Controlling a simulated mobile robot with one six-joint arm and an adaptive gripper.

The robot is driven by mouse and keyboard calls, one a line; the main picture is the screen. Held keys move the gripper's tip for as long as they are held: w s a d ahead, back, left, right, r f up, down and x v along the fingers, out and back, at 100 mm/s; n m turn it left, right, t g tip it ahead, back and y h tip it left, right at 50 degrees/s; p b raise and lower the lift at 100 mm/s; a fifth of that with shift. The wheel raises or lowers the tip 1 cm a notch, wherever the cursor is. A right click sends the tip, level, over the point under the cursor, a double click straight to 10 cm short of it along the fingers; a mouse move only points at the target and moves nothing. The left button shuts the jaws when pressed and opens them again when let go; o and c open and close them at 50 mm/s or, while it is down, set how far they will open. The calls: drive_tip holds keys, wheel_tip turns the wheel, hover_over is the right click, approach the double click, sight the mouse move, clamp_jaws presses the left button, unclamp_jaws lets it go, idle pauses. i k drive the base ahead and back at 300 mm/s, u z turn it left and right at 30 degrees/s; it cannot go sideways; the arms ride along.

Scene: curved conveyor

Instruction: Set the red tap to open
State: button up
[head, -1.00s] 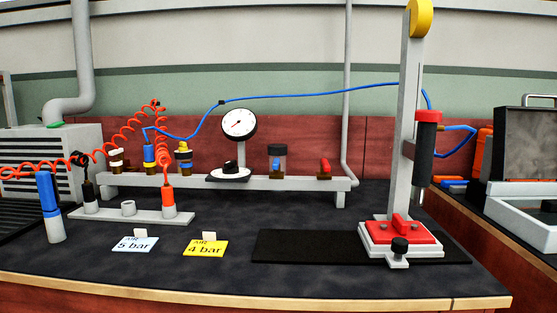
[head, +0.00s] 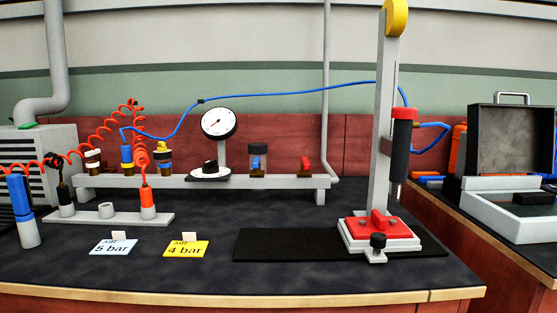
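The red tap (head: 306,165) is a small red handle on a brown-based fitting near the right end of the grey rail (head: 200,182) at the back of the bench. The handle looks roughly upright or slightly tilted; I cannot tell its exact setting. A blue tap or filter bowl (head: 257,161) sits left of it on the same rail, under a dark cap. My gripper is not in this view.
A pressure gauge (head: 219,123) and a black knob (head: 210,167) stand on the rail. A press stand (head: 380,232) with a red base is at the right. Cards reading 5 bar (head: 114,246) and 4 bar (head: 186,248) lie in front. Coiled red hoses are at left.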

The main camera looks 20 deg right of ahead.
sight(305, 162)
drive_tip(key=k, duration=1)
